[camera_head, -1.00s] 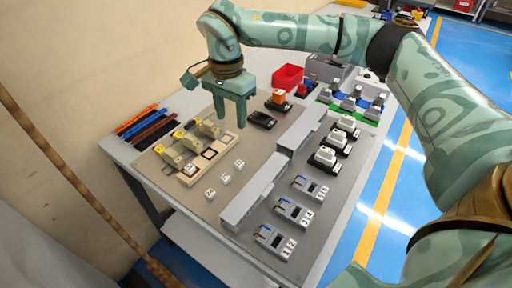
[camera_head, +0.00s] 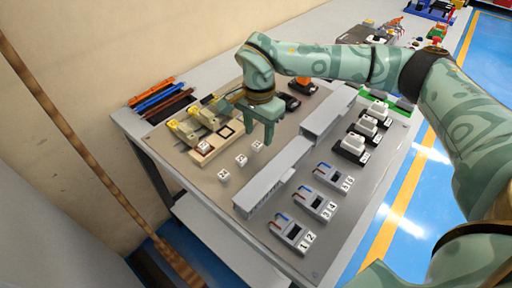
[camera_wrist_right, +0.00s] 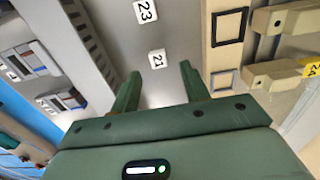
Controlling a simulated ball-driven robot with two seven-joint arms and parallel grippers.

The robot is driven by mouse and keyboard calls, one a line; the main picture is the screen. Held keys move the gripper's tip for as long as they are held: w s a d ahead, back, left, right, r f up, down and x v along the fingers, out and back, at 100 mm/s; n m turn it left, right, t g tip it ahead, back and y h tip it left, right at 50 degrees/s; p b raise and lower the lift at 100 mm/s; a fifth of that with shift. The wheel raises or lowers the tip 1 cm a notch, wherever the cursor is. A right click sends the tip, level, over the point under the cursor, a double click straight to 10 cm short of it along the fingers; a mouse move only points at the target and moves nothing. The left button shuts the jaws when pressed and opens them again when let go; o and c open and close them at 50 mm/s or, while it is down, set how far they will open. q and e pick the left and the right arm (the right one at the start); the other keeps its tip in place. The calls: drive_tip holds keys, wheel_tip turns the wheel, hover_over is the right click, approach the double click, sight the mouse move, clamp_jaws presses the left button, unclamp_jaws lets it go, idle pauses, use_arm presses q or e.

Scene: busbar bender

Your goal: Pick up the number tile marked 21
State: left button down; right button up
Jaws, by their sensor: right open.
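The number tile marked 21 (camera_wrist_right: 157,59) is a small white block lying on the grey mat, its number readable in the right wrist view. In the head view it appears to be the farthest of three loose white tiles (camera_head: 257,145), too small to read there. My right gripper (camera_head: 260,132) is open and empty, pointing down close to this tile. In the wrist view the tile shows just beyond the gap between the right gripper's fingertips (camera_wrist_right: 160,74), with no finger touching it. My left gripper is not in view.
A tile marked 23 (camera_wrist_right: 146,11) lies near tile 21. A long grey duct (camera_head: 275,180) runs to the right of the tiles. A wooden fixture (camera_head: 205,158) with yellow-marked blocks stands to the left. Numbered grey devices (camera_head: 292,233) sit right of the duct.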

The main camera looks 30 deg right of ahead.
sight(259, 143)
wheel_tip(259, 143, down, 3)
drive_tip(key=shift+f+b, duration=0.15)
drive_tip(key=shift+b, duration=0.3)
clamp_jaws()
drive_tip(key=shift+r, duration=0.2)
